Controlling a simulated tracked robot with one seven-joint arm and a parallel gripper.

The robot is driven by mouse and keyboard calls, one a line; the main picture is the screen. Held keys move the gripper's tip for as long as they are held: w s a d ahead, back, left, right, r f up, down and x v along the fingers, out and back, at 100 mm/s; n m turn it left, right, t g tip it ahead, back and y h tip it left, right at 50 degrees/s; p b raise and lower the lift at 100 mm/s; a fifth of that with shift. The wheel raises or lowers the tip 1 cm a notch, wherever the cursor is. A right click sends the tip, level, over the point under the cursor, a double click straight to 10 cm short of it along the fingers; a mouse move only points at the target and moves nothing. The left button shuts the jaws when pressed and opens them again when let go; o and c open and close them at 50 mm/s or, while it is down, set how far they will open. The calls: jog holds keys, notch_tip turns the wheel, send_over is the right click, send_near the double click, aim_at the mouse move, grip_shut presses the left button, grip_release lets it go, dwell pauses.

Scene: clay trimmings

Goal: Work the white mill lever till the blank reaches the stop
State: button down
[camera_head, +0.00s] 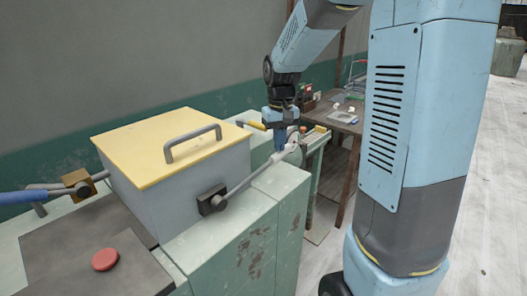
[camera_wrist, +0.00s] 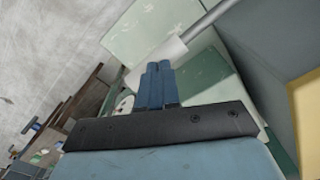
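The white mill lever has a white grip (camera_head: 291,153) on a grey rod that rises from a dark pivot block on the side of the mill housing (camera_head: 210,180). My gripper (camera_head: 280,146) is at the grip end of this lever, pointing down. In the wrist view my gripper's blue fingers (camera_wrist: 160,84) are together, with no gap between them. The white grip (camera_wrist: 158,63) crosses just past their tips. I cannot tell whether they touch it. I cannot make out the blank or the stop in either view.
The housing has a yellow lid (camera_head: 165,150) with a grey handle. A blue-gripped lever (camera_head: 22,197) sticks out at the left, and a red button (camera_head: 105,259) is on the dark top in front. A yellow-gripped lever (camera_head: 252,125) is close to my gripper. A cluttered wooden table (camera_head: 345,122) stands behind.

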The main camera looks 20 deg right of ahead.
aim_at(279, 158)
jog(key=shift+f, duration=2.9)
jog(key=shift+r, duration=0.1)
notch_tip(279, 158, up, 16)
jog(key=shift+r, duration=0.15)
jog(key=shift+s, duration=0.1)
dwell(2.8)
jog(key=s+t, duration=0.5)
jog(key=s, duration=1.8)
jog(key=shift+d+r+m+t, duration=0.2)
jog(key=shift+r+m+t, duration=0.1)
jog(key=shift+m, duration=0.1)
